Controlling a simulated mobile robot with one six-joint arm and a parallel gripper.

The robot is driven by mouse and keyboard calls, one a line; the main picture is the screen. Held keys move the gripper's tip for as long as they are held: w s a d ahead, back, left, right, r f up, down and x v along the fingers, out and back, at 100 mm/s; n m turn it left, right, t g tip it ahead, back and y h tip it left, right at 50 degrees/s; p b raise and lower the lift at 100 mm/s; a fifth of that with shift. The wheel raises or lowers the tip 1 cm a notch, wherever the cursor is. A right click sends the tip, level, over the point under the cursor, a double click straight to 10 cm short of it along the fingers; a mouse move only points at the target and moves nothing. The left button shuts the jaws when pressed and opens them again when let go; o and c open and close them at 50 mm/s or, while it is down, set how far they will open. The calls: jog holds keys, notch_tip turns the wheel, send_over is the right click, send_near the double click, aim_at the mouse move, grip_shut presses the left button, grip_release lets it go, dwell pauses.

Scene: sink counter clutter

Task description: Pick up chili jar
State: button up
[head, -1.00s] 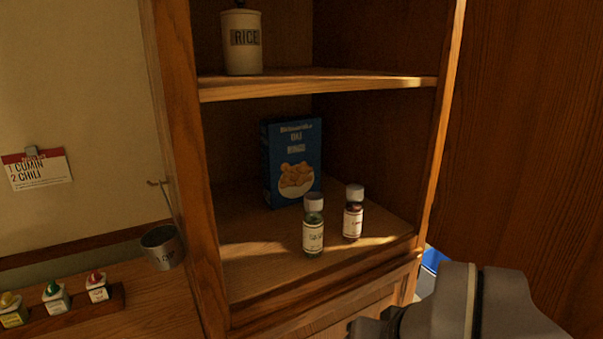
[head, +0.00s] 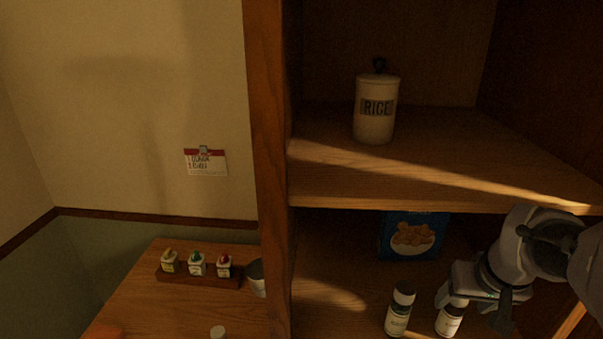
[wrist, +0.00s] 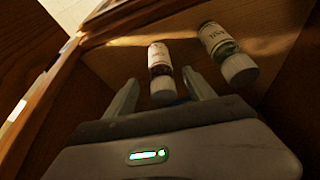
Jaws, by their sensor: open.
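Two small jars with white caps stand side by side on the lower cupboard shelf. The right jar (head: 449,322) has a white label and dark reddish contents; it fits the chili jar, but its label is too small to read. The left jar (head: 398,315) looks greenish. My gripper (head: 472,304) is open at the right jar. In the wrist view, the reddish jar (wrist: 160,60) lies between and just beyond the fingertips (wrist: 160,80), its cap towards me. No grip shows. The other jar (wrist: 222,45) is to the right, outside the fingers.
A blue box (head: 412,237) stands behind the jars. A rice canister (head: 375,110) stands on the upper shelf (head: 440,185), above my gripper. The cupboard's left post (head: 268,170) separates the counter, with a rack of small bottles (head: 200,280) and a metal cup (head: 257,278).

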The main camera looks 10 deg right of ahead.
aim_at(453, 310)
jog(key=b+x, duration=0.1)
jog(key=x, duration=0.5)
jog(key=shift+w+f, duration=0.1)
jog(key=shift+f, duration=0.05)
jog(key=shift+a, duration=0.1)
jog(key=shift+c, duration=0.2)
grip_shut()
